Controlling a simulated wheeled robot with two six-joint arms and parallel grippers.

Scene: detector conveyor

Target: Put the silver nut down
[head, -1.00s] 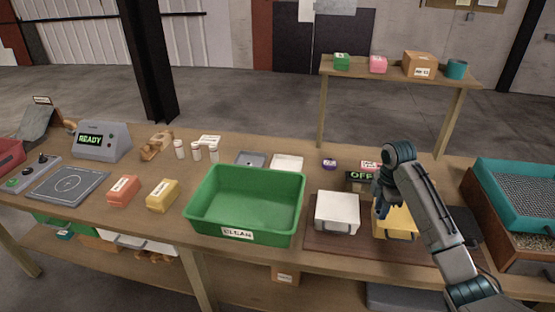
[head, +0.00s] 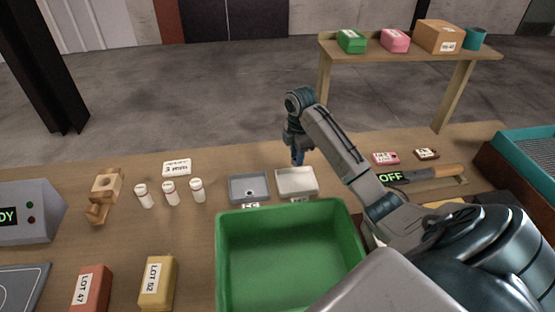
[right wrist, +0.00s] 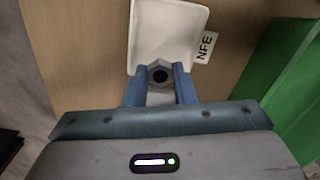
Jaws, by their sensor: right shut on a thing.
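My right gripper (head: 298,157) is above the back edge of the white tray (head: 296,181) in the head view. In the right wrist view its two blue fingers (right wrist: 159,80) are shut on the silver nut (right wrist: 158,67), a hexagon with a dark hole. Behind the nut in that view is the white tray (right wrist: 168,30), with a label reading NFE. The nut looks held above the near end of this tray; the height is hard to tell. The nut cannot be made out in the head view. My left gripper is not in view.
A grey tray (head: 249,187) stands left of the white tray. The green bin (head: 227,262) is in front of both. Several white vials (head: 170,193) and a wooden holder (head: 104,190) are further left.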

